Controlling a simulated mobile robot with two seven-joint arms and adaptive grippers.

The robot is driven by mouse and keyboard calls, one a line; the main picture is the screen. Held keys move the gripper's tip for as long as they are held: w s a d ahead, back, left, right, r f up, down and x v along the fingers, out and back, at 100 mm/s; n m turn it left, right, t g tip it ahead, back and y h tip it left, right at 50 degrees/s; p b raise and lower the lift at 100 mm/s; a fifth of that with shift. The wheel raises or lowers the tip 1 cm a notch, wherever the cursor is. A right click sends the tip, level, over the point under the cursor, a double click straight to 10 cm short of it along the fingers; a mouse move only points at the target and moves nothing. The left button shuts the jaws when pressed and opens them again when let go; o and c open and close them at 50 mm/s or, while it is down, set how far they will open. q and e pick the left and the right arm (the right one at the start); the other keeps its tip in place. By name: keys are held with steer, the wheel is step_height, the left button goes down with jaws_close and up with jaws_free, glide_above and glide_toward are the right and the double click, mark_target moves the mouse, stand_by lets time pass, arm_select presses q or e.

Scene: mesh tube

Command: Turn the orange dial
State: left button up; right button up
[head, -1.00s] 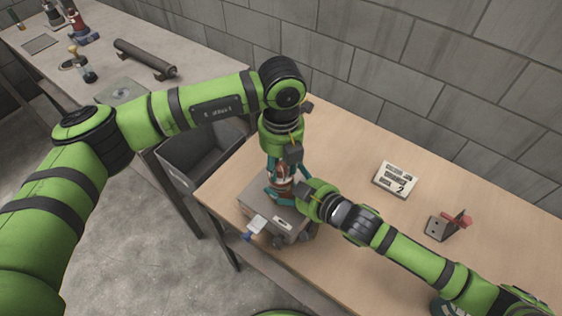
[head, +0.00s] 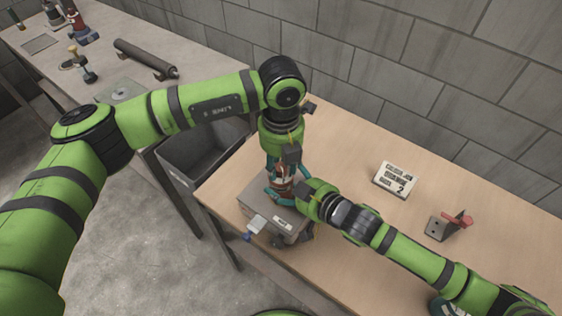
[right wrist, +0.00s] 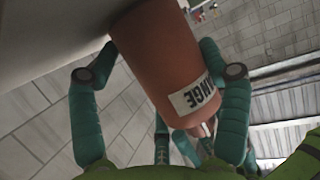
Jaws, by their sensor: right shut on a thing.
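The orange dial is a brown-orange cylinder (right wrist: 160,60) in the right wrist view, with a white label of which "ANGE" is readable. It meets a grey surface at its far end. My right gripper (right wrist: 162,52) has a teal finger on each side of it and is shut on it. In the head view the dial (head: 284,184) is small and partly hidden by fingers, above a grey box (head: 252,208). My left gripper (head: 284,172) points down from above, its fingers close around the dial's top. Whether it grips anything is unclear.
The box sits near the left end of the wooden table (head: 350,150). A white sign (head: 395,180) and a bracket with a red part (head: 448,226) stand to the right. A grey bin (head: 200,150) is at the left, below the table. Another bench (head: 110,50) holds several items.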

mark_target(281, 166)
arm_select(q)
steer(key=shift+r, duration=0.1)
step_height(281, 166, up, 12)
stand_by(0.5)
arm_select(e)
steer(key=o, duration=1.2)
